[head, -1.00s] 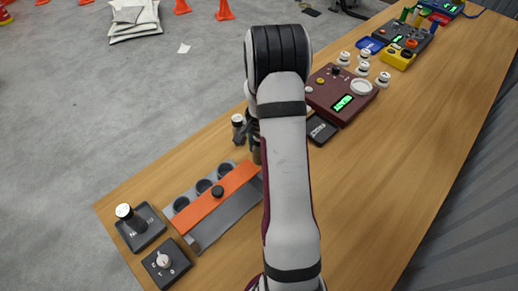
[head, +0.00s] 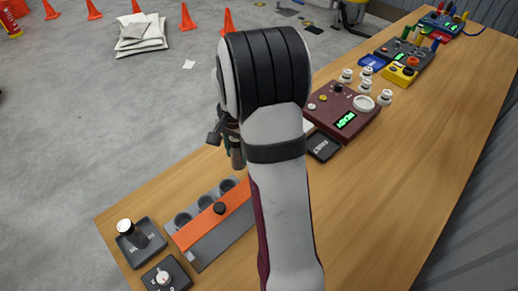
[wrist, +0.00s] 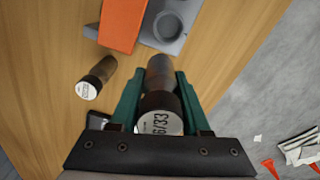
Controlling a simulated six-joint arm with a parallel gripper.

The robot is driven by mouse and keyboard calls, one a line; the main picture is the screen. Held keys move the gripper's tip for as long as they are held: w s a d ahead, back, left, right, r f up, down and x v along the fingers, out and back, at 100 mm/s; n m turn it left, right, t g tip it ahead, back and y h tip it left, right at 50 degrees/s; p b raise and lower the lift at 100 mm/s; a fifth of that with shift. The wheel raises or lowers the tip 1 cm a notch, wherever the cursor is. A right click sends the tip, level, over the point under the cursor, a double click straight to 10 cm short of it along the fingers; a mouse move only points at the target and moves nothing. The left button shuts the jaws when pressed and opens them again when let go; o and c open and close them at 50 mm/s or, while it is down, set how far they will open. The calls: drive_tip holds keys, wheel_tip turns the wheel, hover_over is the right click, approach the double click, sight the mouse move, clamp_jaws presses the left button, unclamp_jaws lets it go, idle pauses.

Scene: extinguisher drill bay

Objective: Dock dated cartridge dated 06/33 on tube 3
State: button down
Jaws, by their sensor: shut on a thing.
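In the wrist view my gripper (wrist: 158,80) has its green fingers shut on a brown cartridge (wrist: 159,118) whose pale end reads 6/33; its first digit is hard to read. The cartridge is off the table. The grey tube rack (wrist: 192,14) with an orange bar (wrist: 122,22) lies just beyond, one open round tube (wrist: 168,28) showing. In the head view the rack (head: 212,252) has several dark round tubes behind its orange bar (head: 205,222). My gripper (head: 228,145) is above and beyond the rack, partly hidden by my arm. I cannot tell tube numbers.
A second cartridge (wrist: 90,85) stands left of my gripper in the wrist view. In the head view, a black dish (head: 142,243) holding a capped cylinder and a dial box (head: 166,275) are at front left. A maroon console (head: 343,112) and black tray (head: 323,146) are right.

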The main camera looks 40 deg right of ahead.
drive_tip(key=a+f+n, duration=0.2)
drive_tip(key=a+n, duration=0.5)
drive_tip(key=a, duration=1.3)
drive_tip(key=shift+s+d+f, duration=0.1)
drive_tip(key=shift+f, duration=1.15)
drive_tip(key=shift+s+f, duration=0.1)
drive_tip(key=shift+f, duration=1.1)
drive_tip(key=shift+f, duration=0.3)
drive_tip(key=shift+r, duration=0.1)
drive_tip(key=shift+r, duration=0.75)
drive_tip(key=shift+f, duration=0.7)
drive_tip(key=shift+r, duration=0.7)
